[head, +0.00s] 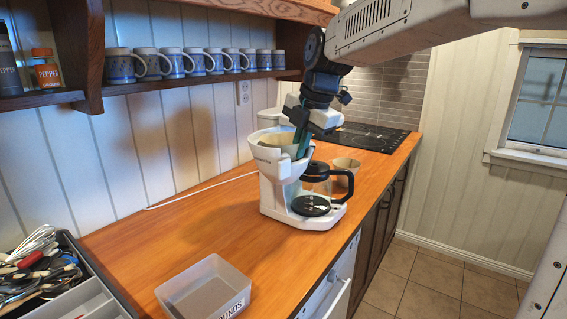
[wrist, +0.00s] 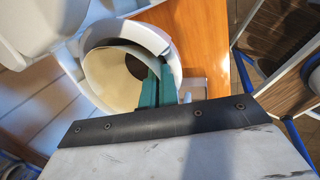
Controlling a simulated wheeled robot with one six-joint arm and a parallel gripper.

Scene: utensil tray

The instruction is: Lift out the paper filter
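The white coffee maker (head: 274,195) stands on the wooden counter, its filter basket (head: 267,152) open at the top. The beige paper filter (wrist: 108,78) sits inside the white basket ring (wrist: 150,32) in the wrist view, with something dark brown inside it. My gripper (head: 301,146) reaches down into the basket from above. Its teal fingers (wrist: 158,80) are close together at the filter's right rim, one on each side of the wall, and look shut on it. The fingertips' contact is partly hidden. The filter is still within the basket.
A glass carafe (head: 316,178) with a black handle sits in the coffee maker. A beige cup (head: 346,164) stands behind it. A translucent bin (head: 180,296) with a partly visible label lies in front. A utensil tray (head: 88,300) is at left; mugs (head: 172,63) line the shelf. The middle counter is clear.

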